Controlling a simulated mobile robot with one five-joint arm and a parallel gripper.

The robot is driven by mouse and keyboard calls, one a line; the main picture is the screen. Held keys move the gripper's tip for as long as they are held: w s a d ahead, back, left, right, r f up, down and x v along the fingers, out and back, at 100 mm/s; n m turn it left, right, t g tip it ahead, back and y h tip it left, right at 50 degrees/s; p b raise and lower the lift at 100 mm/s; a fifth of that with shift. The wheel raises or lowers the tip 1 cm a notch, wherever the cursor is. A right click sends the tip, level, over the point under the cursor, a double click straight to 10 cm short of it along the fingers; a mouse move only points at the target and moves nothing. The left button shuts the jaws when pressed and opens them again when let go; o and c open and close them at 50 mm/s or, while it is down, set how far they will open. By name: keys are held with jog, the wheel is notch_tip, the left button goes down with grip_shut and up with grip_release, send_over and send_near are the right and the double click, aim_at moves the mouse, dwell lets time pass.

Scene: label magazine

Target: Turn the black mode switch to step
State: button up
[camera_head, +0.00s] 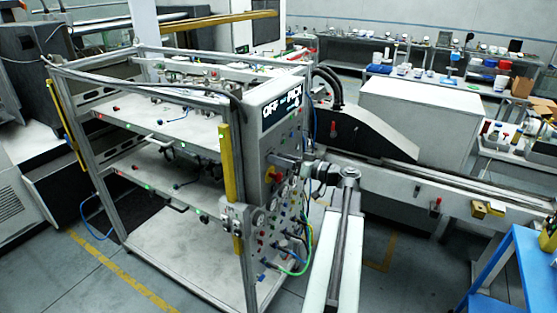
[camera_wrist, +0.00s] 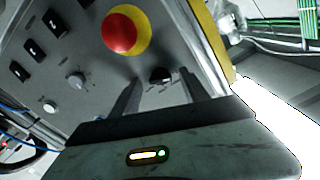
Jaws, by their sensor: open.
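A black knob (camera_wrist: 160,75), which looks like the mode switch, sits on the grey control panel below the red emergency stop in the wrist view. Its pointer setting and any label are too small to read. My gripper (camera_wrist: 160,92) is open, with one finger to the left of the knob and one to the right. Whether either finger touches it cannot be told. In the head view my arm reaches the panel (camera_head: 252,158) from the right, and the knob cannot be made out there.
The red emergency stop (camera_wrist: 120,32) on its yellow ring is close above the fingers. Several black rocker switches (camera_wrist: 35,48) and grey knobs (camera_wrist: 77,80) lie to the left. Green and blue cables (camera_head: 297,262) hang from the lower panel. A conveyor (camera_head: 455,187) runs to the right.

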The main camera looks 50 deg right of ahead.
jog(key=shift+a, duration=0.1)
grip_shut()
jog(key=shift+m, duration=0.4)
jog(key=m, duration=1.3)
jog(key=shift+m, duration=1.9)
